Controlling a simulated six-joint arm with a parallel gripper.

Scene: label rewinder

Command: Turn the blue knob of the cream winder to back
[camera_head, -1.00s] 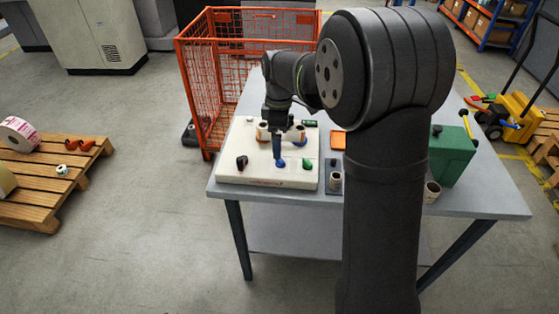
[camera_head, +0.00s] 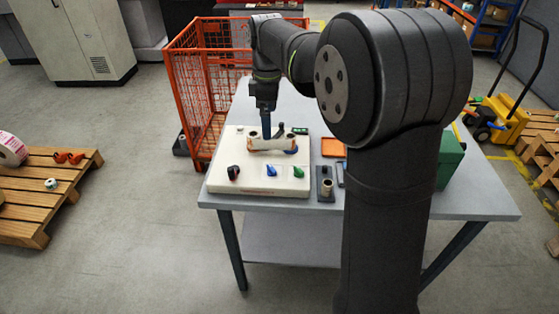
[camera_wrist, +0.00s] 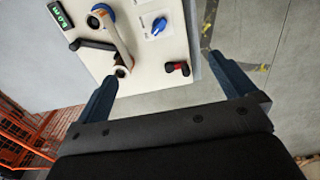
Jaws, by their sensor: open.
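The cream winder (camera_head: 215,185) lies flat on the table, with a row of knobs along its front. Its blue knob (camera_head: 271,170) sits between a black-and-red knob (camera_head: 233,173) and a green knob (camera_head: 302,184). In the wrist view the blue knob (camera_wrist: 159,26) is uncovered, its ridge slanting; I cannot tell its exact setting. My gripper (camera_head: 266,134) is behind the blue knob, above the roller part of the winder. In the wrist view my gripper (camera_wrist: 160,68) has its fingers wide apart with nothing between them; the blue knob lies beyond the fingertips.
An orange wire cage (camera_head: 205,100) is close behind on the left.

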